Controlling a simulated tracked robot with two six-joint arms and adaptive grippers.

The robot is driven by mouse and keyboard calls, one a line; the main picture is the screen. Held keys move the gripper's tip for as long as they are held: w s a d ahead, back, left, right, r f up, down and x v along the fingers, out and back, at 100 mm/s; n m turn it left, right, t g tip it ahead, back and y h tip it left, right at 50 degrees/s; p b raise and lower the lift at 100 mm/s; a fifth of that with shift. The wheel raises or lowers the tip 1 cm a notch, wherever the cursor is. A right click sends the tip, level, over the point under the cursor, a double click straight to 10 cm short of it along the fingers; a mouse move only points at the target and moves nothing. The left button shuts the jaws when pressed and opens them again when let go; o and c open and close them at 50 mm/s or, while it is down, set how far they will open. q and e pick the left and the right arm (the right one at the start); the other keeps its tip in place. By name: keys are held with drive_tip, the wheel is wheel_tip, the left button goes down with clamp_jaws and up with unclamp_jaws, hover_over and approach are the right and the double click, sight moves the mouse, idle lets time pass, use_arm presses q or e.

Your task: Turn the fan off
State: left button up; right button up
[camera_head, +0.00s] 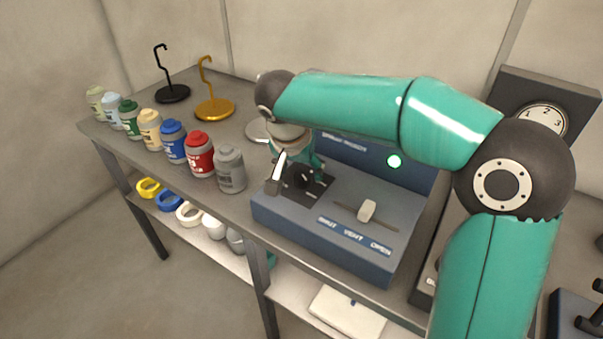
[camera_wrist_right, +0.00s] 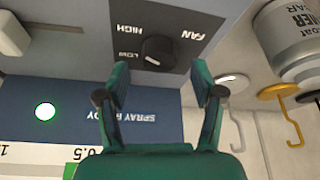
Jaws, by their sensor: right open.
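The fan knob (camera_head: 303,178) is a small black dial on a dark plate on top of the blue-grey control box (camera_head: 320,237). In the right wrist view the fan knob (camera_wrist_right: 158,52) sits by the labels FAN, HIGH and LOW, and its pale mark appears on the LOW side. My right gripper (camera_wrist_right: 160,75) is open and empty, its teal fingers spread on either side of the knob in that view. In the head view my right gripper (camera_head: 292,174) is over the knob plate, partly hidden by its own arm; contact cannot be told. My left gripper is not in view.
A green-lit lamp (camera_head: 394,161) glows on the box's back panel. A pale slider (camera_head: 367,210) sits right of the knob. Several paint bottles (camera_head: 200,155) line the bench to the left, with a gold hook stand (camera_head: 214,108) and a black one (camera_head: 172,92) behind.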

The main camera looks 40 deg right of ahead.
drive_tip(key=shift+x, duration=1.3)
drive_tip(key=c, duration=1.1)
